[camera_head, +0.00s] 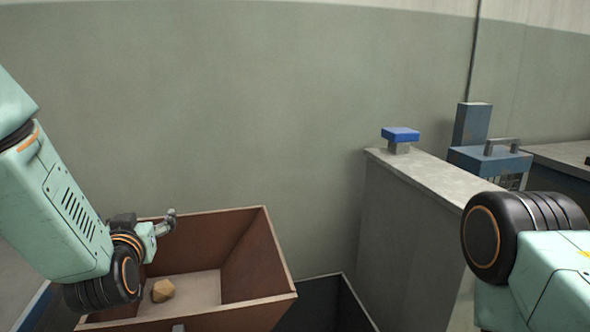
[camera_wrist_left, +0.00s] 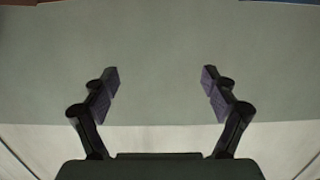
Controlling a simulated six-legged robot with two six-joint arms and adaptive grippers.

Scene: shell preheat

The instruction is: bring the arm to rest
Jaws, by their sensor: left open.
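My left arm (camera_head: 62,205) comes in from the left in the head view. Its gripper (camera_head: 169,220) is above the back left part of a brown open box and is partly hidden by the wrist. In the left wrist view the left gripper (camera_wrist_left: 160,88) is open, with its two dark fingers wide apart and nothing between them. A plain grey-green surface lies beyond the fingers. My right arm (camera_head: 540,250) shows at the lower right of the head view; its gripper is out of view.
The brown box (camera_head: 255,257) holds a tan lump (camera_head: 163,290). A dark bin (camera_head: 325,303) stands beside it. A grey partition (camera_head: 400,235) carries a blue-topped block (camera_head: 401,135). A blue machine with a handle (camera_head: 490,160) stands behind at the right.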

